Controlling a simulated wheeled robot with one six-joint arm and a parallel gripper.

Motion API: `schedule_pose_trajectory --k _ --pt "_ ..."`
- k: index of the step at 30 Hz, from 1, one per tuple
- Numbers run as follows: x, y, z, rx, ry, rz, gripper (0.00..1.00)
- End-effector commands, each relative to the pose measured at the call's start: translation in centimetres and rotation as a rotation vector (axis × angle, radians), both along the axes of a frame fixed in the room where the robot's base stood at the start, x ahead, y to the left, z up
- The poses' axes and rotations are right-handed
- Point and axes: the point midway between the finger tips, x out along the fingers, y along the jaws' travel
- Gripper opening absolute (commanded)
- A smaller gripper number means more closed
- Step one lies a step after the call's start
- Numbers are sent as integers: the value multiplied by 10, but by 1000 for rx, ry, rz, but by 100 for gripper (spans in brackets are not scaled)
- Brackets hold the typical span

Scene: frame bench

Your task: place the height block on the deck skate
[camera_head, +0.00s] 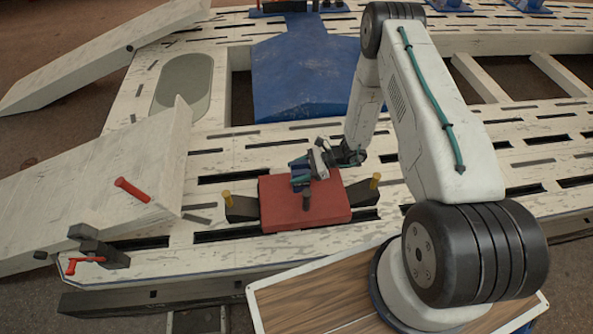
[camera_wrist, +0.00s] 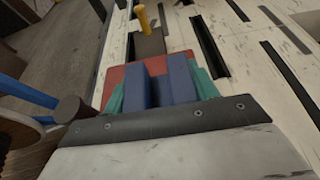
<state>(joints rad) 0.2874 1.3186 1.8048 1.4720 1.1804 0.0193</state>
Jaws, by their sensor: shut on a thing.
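My gripper (camera_head: 308,172) is over the red slab, which I take as the deck skate (camera_head: 330,213). The skate is a flat red plate on the slotted bench deck, with a dark post on its near side. My green fingers (camera_wrist: 160,92) are shut on a dark blue piece with a slot down its middle, which I take as the height block (camera_wrist: 137,88). Red of the skate shows behind and through the slot in the wrist view. I cannot tell whether the block's underside touches the skate. My gripper hides part of the block in the head view.
Dark stops with yellow pegs (camera_head: 227,200) (camera_head: 375,181) flank the skate. Pale ramps (camera_head: 110,185) lie at the left, one with a red handle (camera_head: 132,189). A red-handled clamp (camera_head: 88,258) is at the near left edge. A blue plate (camera_head: 305,70) lies behind the skate.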

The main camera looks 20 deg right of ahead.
Motion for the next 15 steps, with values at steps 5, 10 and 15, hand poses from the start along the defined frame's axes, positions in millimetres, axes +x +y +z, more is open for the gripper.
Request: schedule_pose_trajectory --k 5,10,15 --pt "0 0 -1 0 0 0 80" --pt "0 0 0 0 0 0 80" --pt "0 -6 5 0 -1 -3 80"
